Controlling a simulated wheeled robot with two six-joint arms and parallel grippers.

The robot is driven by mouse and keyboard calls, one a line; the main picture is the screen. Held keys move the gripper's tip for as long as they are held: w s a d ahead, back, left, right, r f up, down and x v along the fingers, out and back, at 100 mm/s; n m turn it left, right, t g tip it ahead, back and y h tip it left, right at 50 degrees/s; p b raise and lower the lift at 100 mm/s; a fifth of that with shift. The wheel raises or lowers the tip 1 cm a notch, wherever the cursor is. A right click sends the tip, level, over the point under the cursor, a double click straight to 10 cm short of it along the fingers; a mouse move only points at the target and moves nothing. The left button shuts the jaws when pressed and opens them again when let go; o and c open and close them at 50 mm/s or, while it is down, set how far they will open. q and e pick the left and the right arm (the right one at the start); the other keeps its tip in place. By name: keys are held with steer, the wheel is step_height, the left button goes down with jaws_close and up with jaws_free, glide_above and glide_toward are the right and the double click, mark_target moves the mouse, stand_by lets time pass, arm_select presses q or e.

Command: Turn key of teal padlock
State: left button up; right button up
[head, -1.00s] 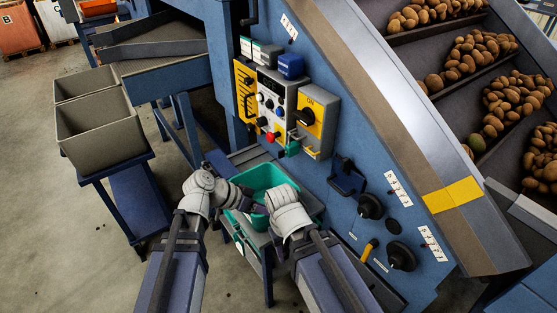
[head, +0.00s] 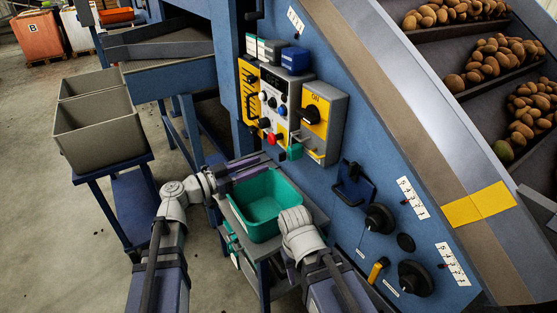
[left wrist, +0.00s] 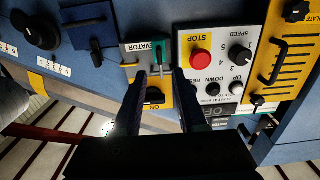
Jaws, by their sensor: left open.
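The teal padlock (head: 295,152) hangs at the lower left of the grey and yellow isolator box (head: 322,122) on the blue machine wall. In the left wrist view, which is turned over, the teal padlock (left wrist: 157,48) shows just beyond my fingertips, by a yellow hasp. My left gripper (head: 268,160) is open and points at the padlock from the left. In the left wrist view its two fingers (left wrist: 158,78) are spread with nothing between them. I cannot make out a key. My right forearm comes in at the lower middle; its gripper is hidden.
The control panel (head: 272,102) with a red stop button (left wrist: 201,59) is beside the isolator box. A green bin (head: 264,205) stands below on a stand. Black knobs (head: 379,219) stick out at the lower right. Grey crates (head: 97,135) stand at left.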

mark_target(284, 156)
arm_select(q)
steer(key=x, duration=0.7)
steer(key=shift+d, duration=0.15)
steer(key=shift+c, duration=0.3)
jaws_close()
